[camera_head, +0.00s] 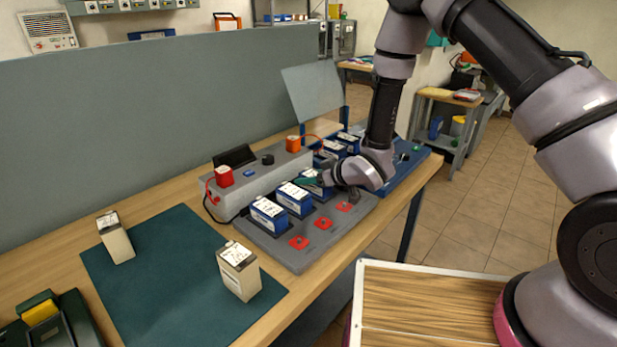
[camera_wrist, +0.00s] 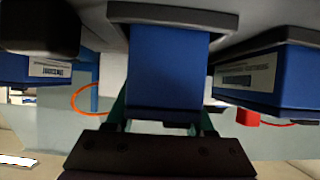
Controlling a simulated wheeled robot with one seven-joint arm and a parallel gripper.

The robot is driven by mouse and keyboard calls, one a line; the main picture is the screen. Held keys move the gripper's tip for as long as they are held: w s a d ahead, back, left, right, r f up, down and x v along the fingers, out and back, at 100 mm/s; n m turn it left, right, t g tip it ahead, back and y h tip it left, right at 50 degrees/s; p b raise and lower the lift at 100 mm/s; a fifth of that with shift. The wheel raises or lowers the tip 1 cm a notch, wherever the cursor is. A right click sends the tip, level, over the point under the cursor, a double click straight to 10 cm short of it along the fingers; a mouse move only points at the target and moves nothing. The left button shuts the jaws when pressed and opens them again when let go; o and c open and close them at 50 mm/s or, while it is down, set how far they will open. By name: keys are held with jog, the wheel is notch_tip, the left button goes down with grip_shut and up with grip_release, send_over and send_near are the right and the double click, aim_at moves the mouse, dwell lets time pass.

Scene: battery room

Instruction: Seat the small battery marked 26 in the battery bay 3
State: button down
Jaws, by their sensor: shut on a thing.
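My gripper (camera_head: 318,181) reaches low over the far part of the grey bay tray (camera_head: 290,262). It is shut on a blue battery (camera_head: 314,190), third in the tray's row. In the wrist view this held battery (camera_wrist: 168,75) is between my fingers (camera_wrist: 162,118), its end at a dark collar (camera_wrist: 172,15) on the grey surface. I cannot tell how deep it sits. Two other blue batteries with white tops, one nearest (camera_head: 268,215) and one in the middle (camera_head: 294,198), stand beside it. The numbers on the batteries and bays are unreadable.
Red squares (camera_head: 299,243) line the tray's front. A grey unit with red (camera_head: 224,176) and orange terminals stands behind. More blue batteries (camera_head: 349,140) stand on a blue tray at right.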

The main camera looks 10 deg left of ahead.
jog(key=shift+f, duration=0.25)
jog(key=c, duration=0.5)
grip_release()
jog(key=shift+c, duration=0.2)
jog(key=shift+v, duration=5.55)
